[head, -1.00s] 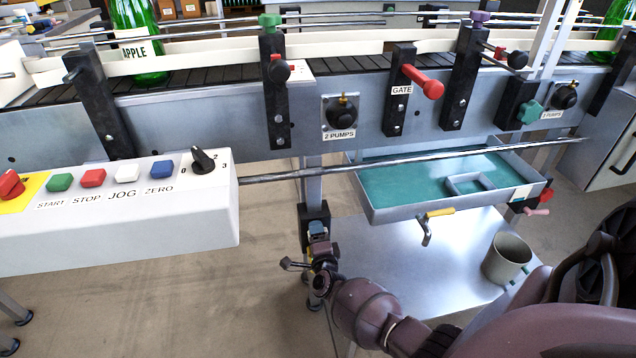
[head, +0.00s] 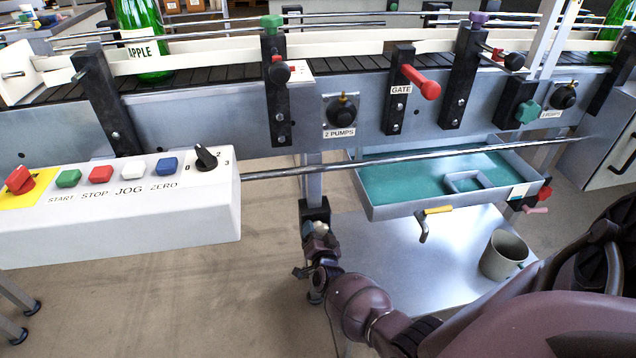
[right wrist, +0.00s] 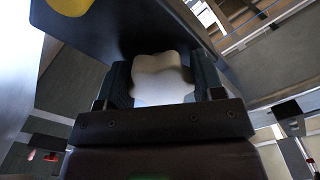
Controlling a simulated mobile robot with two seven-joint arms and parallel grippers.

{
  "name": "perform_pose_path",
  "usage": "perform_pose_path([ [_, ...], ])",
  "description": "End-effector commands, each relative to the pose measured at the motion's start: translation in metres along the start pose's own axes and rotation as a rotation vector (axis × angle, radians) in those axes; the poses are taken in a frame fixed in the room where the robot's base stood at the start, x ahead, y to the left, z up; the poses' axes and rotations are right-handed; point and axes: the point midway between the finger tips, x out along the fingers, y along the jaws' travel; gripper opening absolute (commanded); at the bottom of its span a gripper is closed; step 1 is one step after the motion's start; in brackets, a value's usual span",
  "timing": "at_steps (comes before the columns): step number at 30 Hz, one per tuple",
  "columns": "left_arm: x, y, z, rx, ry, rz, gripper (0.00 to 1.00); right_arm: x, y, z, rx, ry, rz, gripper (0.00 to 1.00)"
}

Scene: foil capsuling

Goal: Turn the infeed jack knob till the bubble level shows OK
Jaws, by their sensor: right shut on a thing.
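My right gripper (head: 319,232) is at the conveyor's front leg, below the frame. In the right wrist view its two dark fingers are shut on a pale, lobed knob (right wrist: 161,78), one finger on each side. My left gripper is not in view.
A white control box (head: 120,220) with coloured buttons is at the left. A steel rod (head: 400,156) crosses in front of the teal-lined tray (head: 375,212). A grey mug (head: 503,256) stands on the lower shelf (head: 390,270), near my right arm. The floor left of the leg is clear.

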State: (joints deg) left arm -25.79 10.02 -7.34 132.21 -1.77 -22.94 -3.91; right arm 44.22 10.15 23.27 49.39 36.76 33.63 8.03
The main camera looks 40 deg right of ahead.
Motion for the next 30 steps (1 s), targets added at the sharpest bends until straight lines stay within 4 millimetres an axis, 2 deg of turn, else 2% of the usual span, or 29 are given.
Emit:
perform_pose_path([
  [10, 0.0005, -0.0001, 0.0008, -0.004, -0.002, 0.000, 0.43, -0.0010, 0.0013, 0.0010, -0.107, -0.001, 0.001, 0.38],
  [24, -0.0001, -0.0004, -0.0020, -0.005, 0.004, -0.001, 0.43, -0.0010, 0.0016, 0.0010, -0.118, -0.001, 0.001, 0.38],
  [25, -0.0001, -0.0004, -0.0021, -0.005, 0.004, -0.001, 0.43, -0.0010, 0.0016, 0.0010, -0.117, -0.001, 0.001, 0.66],
  [29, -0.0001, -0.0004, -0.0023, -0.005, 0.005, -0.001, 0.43, -0.0008, 0.0014, 0.0008, -0.117, -0.001, 0.001, 0.86],
  [30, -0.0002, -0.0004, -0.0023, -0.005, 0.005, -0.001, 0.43, -0.0007, 0.0012, 0.0007, -0.117, -0.001, 0.001, 0.87],
])
